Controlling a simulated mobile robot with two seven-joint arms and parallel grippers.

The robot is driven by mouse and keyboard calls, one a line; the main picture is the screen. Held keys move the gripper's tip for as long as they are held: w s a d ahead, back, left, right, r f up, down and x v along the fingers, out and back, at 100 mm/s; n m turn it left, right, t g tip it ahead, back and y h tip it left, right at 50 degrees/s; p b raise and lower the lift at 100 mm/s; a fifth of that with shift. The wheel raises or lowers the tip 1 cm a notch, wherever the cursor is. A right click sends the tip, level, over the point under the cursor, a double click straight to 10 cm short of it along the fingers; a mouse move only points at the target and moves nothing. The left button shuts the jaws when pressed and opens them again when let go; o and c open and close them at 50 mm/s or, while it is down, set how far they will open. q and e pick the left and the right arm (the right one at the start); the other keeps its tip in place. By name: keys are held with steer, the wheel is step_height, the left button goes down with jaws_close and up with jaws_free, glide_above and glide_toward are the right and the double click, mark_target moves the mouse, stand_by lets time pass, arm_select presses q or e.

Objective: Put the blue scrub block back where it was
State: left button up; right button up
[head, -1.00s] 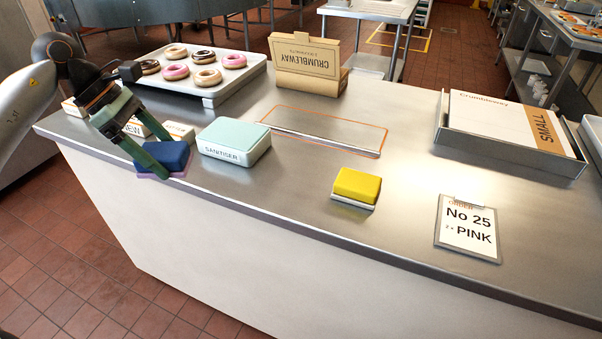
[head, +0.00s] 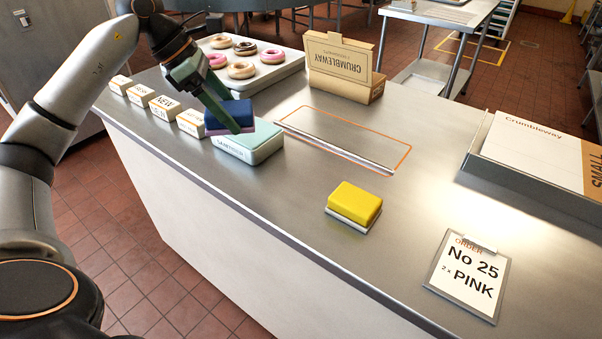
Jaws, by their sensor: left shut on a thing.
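The blue scrub block (head: 216,117), dark blue with a purplish underside, is between the fingers of my left gripper (head: 231,119). The gripper is shut on it and points down and to the right. The block overlaps the back left of the pale green-topped sanitiser box (head: 255,150). I cannot tell whether it touches the box or hangs above it. A yellow block on a white base (head: 354,203) stands alone nearer the counter's front. My right gripper is not in view.
Small label blocks (head: 163,107) line the counter's left end. The doughnut tray (head: 282,73), Crumbleway carton (head: 340,75) and an orange-outlined strip (head: 345,137) lie behind. An order clipboard (head: 467,277) and a tray with boxes (head: 520,185) are at right. The counter (head: 280,197) is clear around the yellow block.

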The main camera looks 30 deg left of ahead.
arm_select(q)
steer(key=w+d+f, duration=0.2)
steer(key=d+f, duration=0.1)
steer(key=d, duration=0.3)
glide_toward(304, 180)
steer(key=shift+w+d+f+p, duration=0.35)
steer(key=shift+w+d, duration=0.35)
steer(key=shift+w, duration=0.1)
steer(key=f, duration=0.1)
steer(key=d+f, duration=0.1)
steer(key=f, duration=0.1)
steer(key=shift+w+f, duration=0.15)
steer(key=shift+f, duration=0.5)
steer(key=shift+f, duration=0.1)
steer(key=o, duration=1.5)
steer(key=shift+c, duration=0.2)
